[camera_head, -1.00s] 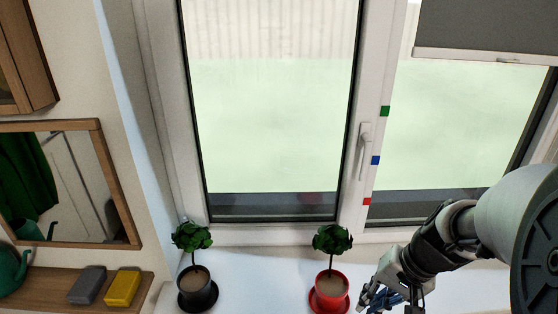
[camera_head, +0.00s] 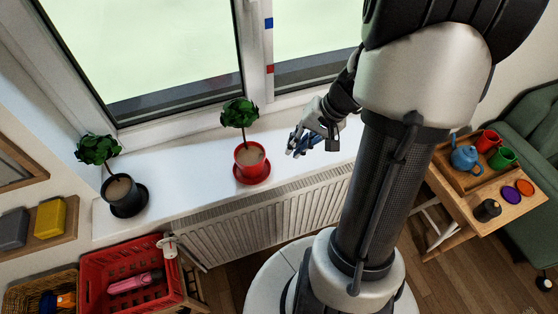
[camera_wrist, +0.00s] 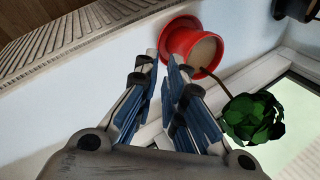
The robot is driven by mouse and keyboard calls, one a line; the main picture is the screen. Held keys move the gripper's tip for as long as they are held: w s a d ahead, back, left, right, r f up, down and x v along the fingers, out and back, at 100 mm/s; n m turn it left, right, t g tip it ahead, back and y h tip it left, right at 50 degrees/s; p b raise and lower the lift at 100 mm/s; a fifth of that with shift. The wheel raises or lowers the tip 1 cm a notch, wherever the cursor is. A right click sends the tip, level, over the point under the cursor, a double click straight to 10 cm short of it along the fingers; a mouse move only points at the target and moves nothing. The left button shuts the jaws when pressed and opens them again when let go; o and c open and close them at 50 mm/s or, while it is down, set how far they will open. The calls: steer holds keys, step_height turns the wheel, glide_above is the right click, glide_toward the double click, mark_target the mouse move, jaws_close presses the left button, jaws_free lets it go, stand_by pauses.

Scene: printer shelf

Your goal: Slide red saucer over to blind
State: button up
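The red saucer (camera_head: 253,180) lies on the white windowsill under a red pot (camera_head: 247,166) with a small round green plant. My gripper (camera_head: 296,150) is just right of the red pot, low over the sill and apart from it. In the wrist view my gripper (camera_wrist: 163,64) has its blue-padded fingers spread with nothing between them. The red pot (camera_wrist: 181,42) is just beyond the fingertips there, and the saucer (camera_wrist: 170,24) shows at its base. The blind is outside both current views.
A black pot (camera_head: 122,192) on a black saucer stands at the sill's left end. A radiator (camera_head: 255,222) is below the sill. A red crate (camera_head: 96,275) is at lower left, and a side table (camera_head: 500,206) with cups at right. The sill between the pots is clear.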

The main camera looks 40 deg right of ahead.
mark_target(268, 174)
steer(key=b+x, duration=0.4)
steer(key=x, duration=1.1)
steer(key=shift+w+b, duration=0.1)
steer(key=shift+b, duration=0.3)
steer(key=shift+c, duration=0.2)
jaws_close()
steer(key=shift+d, duration=0.2)
